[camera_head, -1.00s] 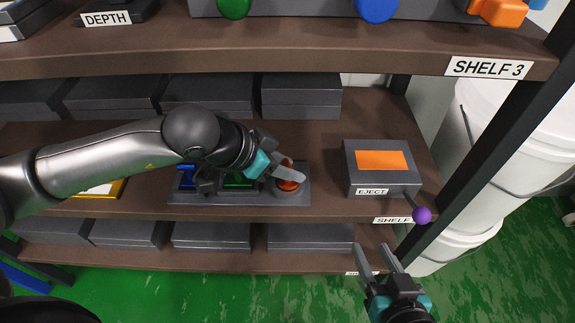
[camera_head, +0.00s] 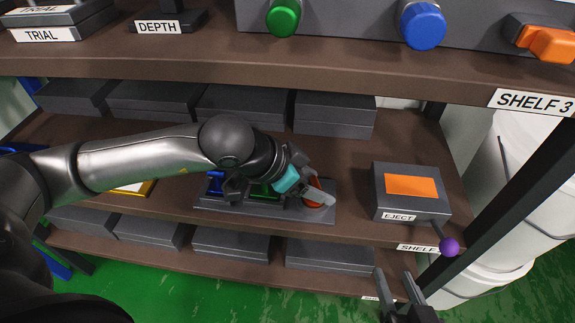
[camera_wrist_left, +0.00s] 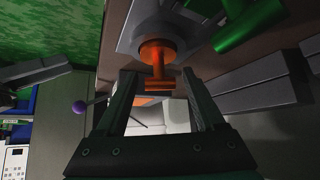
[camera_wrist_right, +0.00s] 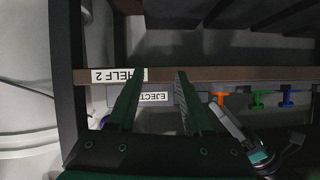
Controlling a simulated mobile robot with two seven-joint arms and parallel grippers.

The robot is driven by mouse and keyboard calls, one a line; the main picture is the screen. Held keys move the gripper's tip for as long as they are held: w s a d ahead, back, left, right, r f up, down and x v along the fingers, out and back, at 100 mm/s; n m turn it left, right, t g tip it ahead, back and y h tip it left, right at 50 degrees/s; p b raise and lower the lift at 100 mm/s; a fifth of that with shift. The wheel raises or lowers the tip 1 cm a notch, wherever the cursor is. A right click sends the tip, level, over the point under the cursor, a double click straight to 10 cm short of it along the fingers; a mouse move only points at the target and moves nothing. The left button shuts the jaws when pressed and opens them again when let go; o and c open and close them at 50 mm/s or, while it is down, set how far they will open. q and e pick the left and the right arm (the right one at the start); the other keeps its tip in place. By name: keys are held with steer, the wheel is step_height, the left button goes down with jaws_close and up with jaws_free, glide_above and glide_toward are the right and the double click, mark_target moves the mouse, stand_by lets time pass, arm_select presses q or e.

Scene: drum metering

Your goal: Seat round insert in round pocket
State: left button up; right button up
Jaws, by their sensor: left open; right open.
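The orange-red round insert (camera_head: 314,188) has a stem and a flat cap. It stands at the right end of a grey tray (camera_head: 297,213) on the middle shelf. The left wrist view shows the insert (camera_wrist_left: 158,50) on the tray's grey plate; the pocket under it is hidden and I cannot tell how deep it sits. My left gripper (camera_head: 308,181) is open at the insert, partly covering it in the head view. In the left wrist view, the cap lies close to the open fingertips (camera_wrist_left: 156,76), roughly between them. My right gripper (camera_head: 394,277) is open and empty, low in front of the shelf.
Green (camera_head: 262,190) and blue (camera_head: 215,184) pieces stand on the same tray, left of the insert. A grey EJECT box (camera_head: 411,206) with an orange top and a purple-knobbed lever (camera_head: 449,247) stands to the right.

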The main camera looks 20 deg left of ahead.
arm_select(q)
steer(key=p+v, duration=0.3)
steer(key=v, duration=0.9)
arm_select(e)
steer(key=s+d+g+h, duration=0.3)
steer(key=s+d+g, duration=0.2)
steer(key=d+g, duration=0.1)
steer(key=shift+d+h, duration=0.3)
steer(key=shift+d, duration=0.45)
arm_select(q)
steer(key=shift+s, duration=0.1)
arm_select(e)
steer(key=shift+s, duration=0.2)
